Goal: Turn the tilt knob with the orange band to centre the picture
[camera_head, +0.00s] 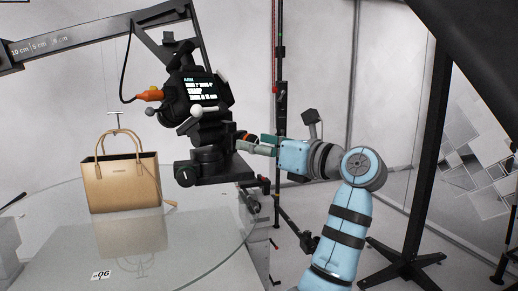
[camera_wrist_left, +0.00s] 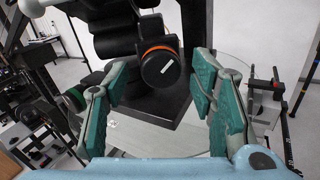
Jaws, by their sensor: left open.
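The tilt knob with the orange band (camera_wrist_left: 160,67) is a black round knob with a white mark on its face, on the black camera mount. In the head view its orange band (camera_head: 246,136) shows at the mount's right side. My left gripper (camera_wrist_left: 160,84) is open, with its green fingers on either side of the knob and gaps between. In the head view this gripper (camera_head: 262,144) reaches the knob from the right. The camera (camera_head: 200,92) sits on the mount, its screen showing green and white text. My right gripper is not in view.
A tan handbag (camera_head: 125,183) stands on the round glass turntable (camera_head: 190,225). An orange plug (camera_head: 150,95) and white-tipped lever (camera_head: 190,108) stick out from the camera. A black stand (camera_head: 425,190) is at the right, and a boom (camera_head: 90,35) crosses the upper left.

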